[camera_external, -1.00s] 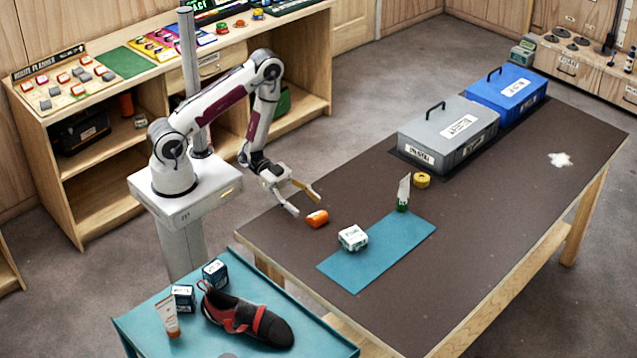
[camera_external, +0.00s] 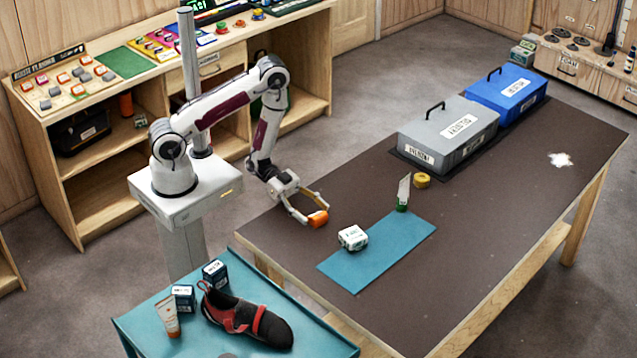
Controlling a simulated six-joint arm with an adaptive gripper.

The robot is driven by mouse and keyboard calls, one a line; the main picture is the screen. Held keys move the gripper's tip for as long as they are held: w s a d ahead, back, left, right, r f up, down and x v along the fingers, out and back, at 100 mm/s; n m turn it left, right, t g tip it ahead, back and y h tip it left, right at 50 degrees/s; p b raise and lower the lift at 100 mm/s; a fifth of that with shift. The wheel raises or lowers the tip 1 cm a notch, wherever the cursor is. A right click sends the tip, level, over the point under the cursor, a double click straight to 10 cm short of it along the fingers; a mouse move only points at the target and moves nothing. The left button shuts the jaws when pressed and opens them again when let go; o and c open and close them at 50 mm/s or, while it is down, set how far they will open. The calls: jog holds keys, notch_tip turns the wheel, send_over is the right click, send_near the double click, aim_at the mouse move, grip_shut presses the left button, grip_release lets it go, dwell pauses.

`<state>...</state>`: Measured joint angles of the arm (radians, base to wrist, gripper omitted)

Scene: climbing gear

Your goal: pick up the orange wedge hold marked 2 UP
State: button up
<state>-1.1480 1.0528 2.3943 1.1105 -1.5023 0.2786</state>
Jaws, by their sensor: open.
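The orange wedge hold (camera_external: 318,219) lies on the dark table top near its left corner. Its marking is too small to read. My gripper (camera_external: 314,214) is low over the table with its fingers on either side of the hold. The jaws are open, and I cannot tell whether a finger touches the hold. The fingers hide part of the hold's edges.
A white box (camera_external: 352,238) stands on the teal mat (camera_external: 365,265), close to the right of the hold. A green-and-white tube (camera_external: 403,193) and a yellow tape roll (camera_external: 422,180) are farther right. Grey (camera_external: 430,135) and blue (camera_external: 508,88) cases stand at the back.

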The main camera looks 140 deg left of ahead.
jog(key=c, duration=1.2)
jog(key=shift+c, duration=0.2)
jog(key=shift+r, duration=0.15)
notch_tip(320, 180, up, 10)
jog(key=shift+f, duration=0.2)
dwell(0.6)
